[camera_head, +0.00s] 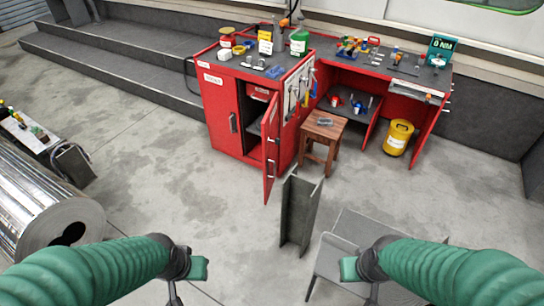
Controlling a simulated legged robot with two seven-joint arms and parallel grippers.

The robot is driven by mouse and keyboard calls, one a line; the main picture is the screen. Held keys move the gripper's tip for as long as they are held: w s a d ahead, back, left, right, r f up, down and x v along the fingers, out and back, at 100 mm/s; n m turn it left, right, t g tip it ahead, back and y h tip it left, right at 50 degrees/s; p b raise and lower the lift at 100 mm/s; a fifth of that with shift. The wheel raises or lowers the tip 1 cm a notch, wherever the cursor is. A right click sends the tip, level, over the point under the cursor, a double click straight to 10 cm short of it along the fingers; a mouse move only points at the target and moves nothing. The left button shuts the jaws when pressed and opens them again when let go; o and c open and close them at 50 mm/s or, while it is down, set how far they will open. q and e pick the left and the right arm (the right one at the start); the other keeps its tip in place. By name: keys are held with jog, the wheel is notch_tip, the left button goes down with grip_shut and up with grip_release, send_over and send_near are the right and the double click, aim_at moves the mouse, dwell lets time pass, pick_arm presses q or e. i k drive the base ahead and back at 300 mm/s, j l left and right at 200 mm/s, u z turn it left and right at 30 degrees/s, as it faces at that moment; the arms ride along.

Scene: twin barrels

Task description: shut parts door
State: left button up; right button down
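The red parts cabinet (222,120) stands ahead of me, left of the workbench opening. Its right-hand door (270,160) stands open, swung out toward me, with a dark handle on it. The left-hand door (221,112) looks closed and has a dark handle. Part of the shelf inside shows behind the open door. My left gripper (197,268) is low in the view, far from the cabinet, touching nothing. My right gripper (350,269) is at the same height, in front of a grey chair. Whether their fingers are open does not show clearly.
A dark steel beam (299,208) stands upright between me and the cabinet. A grey chair (345,238) is beside it. A wooden stool (324,130) and a yellow bucket (398,138) stand farther right. A large metal roll (40,205) is at left. Floor left of the door is clear.

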aim_at(270, 124)
jog(key=i+j, duration=0.25)
jog(key=i, duration=0.2)
jog(key=i+j, duration=0.3)
jog(key=i, duration=0.2)
jog(key=i+j, duration=0.25)
jog(key=i, duration=0.2)
jog(key=i+j, duration=0.3)
jog(key=i, duration=0.2)
jog(key=i+j, duration=0.25)
jog(key=i, duration=0.2)
jog(key=u, duration=0.05)
